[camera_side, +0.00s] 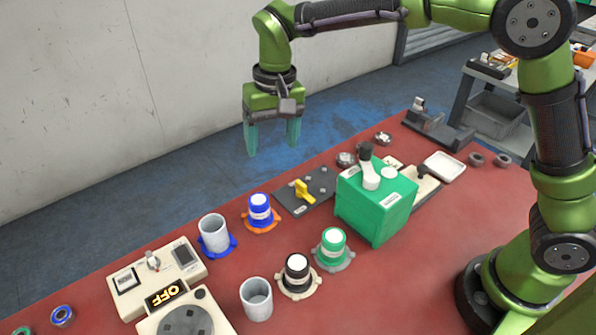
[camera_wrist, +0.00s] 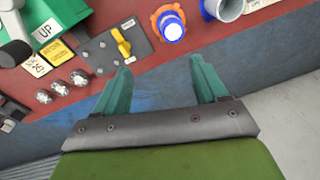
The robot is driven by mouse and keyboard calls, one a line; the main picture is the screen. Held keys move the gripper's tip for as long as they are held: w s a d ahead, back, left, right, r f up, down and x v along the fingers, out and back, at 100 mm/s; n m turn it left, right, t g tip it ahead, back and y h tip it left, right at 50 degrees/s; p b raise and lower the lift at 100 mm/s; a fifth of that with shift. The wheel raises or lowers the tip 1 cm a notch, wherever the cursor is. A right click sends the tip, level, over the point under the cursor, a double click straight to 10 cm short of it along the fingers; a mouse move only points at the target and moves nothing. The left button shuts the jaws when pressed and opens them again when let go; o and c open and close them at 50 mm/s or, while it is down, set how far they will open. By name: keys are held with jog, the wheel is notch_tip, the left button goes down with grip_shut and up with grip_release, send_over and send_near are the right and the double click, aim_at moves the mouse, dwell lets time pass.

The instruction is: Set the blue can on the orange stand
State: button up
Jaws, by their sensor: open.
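The blue can (camera_side: 260,206) with a white top stands upright on the orange stand (camera_side: 261,228), near the far edge of the red table in the side view. In the wrist view the can (camera_wrist: 171,27) shows at the top, with the orange stand (camera_wrist: 158,10) around its base. My gripper (camera_side: 272,148) is open and empty, raised above and beyond the table's far edge, apart from the can. Its two teal fingers (camera_wrist: 161,68) are spread wide in the wrist view, with bare floor below.
A grey cup (camera_side: 213,229) on a blue stand (camera_side: 232,243) is beside the can. A black can (camera_side: 296,267), a green can (camera_side: 333,243) and another grey cup (camera_side: 256,297) stand nearer. A switch plate (camera_side: 318,181) and green box (camera_side: 377,205) are to the right.

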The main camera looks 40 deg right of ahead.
jog(key=s+d+r+t+y, duration=0.2)
jog(key=s+d+r+t, duration=0.1)
jog(key=s+d+r, duration=0.6)
jog(key=s+d+f+t, duration=0.1)
jog(key=s+d, duration=0.2)
jog(key=s, duration=0.2)
jog(key=s+d+f+m+t, duration=0.1)
jog(key=s+d+f+t, duration=0.1)
jog(key=s, duration=0.4)
jog(key=shift+s+d+f+h, duration=0.2)
jog(key=shift+s+d+h, duration=0.1)
jog(key=shift+d, duration=0.55)
